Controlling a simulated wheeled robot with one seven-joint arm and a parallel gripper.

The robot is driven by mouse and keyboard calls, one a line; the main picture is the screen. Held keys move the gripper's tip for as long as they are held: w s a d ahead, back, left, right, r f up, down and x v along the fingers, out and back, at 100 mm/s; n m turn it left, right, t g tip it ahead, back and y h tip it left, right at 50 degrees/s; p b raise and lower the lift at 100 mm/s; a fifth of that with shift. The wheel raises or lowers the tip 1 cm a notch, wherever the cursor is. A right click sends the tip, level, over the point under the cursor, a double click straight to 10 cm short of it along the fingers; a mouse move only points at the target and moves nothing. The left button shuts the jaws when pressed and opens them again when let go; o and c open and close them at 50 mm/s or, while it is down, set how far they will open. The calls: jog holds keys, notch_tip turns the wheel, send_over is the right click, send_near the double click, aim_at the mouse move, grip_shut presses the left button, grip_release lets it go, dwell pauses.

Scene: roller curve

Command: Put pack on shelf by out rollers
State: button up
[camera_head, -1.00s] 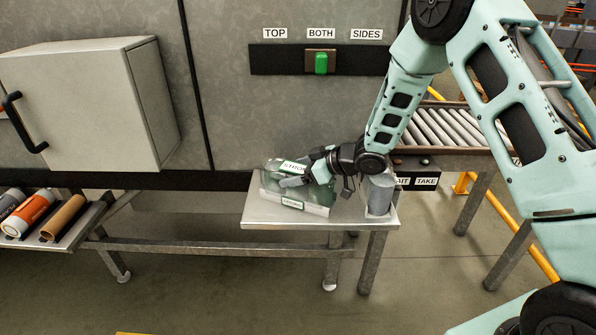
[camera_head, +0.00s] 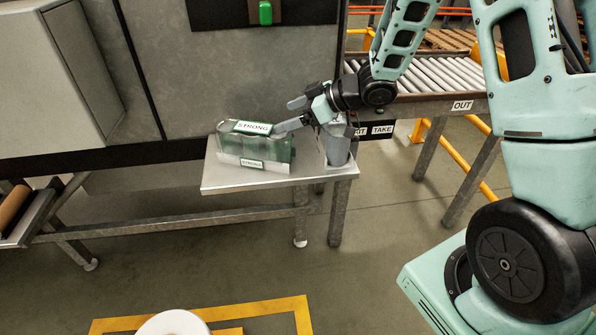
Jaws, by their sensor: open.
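The pack (camera_head: 270,152) is a green, see-through block with a white base and "STRONG" labels on its top and front. It stands upright on the small metal shelf (camera_head: 235,183), towards its left and back. The out rollers (camera_head: 440,76), with an "OUT" sign, lie to the right and behind the shelf. My gripper (camera_head: 287,117) is open and empty, its fingers pointing left at the pack's right end. The lower finger overlaps the pack's upper right corner in the picture; I cannot tell if it touches.
A grey cylindrical holder (camera_head: 336,146) stands on the shelf's right end, just below my wrist. A grey panel wall (camera_head: 220,75) rises behind the shelf. A cabinet (camera_head: 45,80) is at the left. A white round object (camera_head: 172,323) is at the bottom, within yellow floor markings.

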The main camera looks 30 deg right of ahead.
jog(key=a, duration=0.1)
jog(key=a+r+h, duration=0.2)
jog(key=shift+a+m, duration=0.3)
jog(key=shift+a, duration=0.05)
jog(key=s+a+r+g+h, duration=0.1)
jog(key=s+a+g+h, duration=0.1)
jog(key=s, duration=0.9)
jog(key=s+a+m+g+h, duration=0.1)
jog(key=s+a+g+h, duration=0.1)
jog(key=s, duration=0.9)
jog(key=s+a+r+g+h, duration=0.1)
jog(key=s+a+g, duration=0.3)
jog(key=s, duration=0.7)
jog(key=shift+a+r+h, duration=0.3)
jog(key=shift+a+h, duration=0.4)
jog(key=shift+a, duration=0.15)
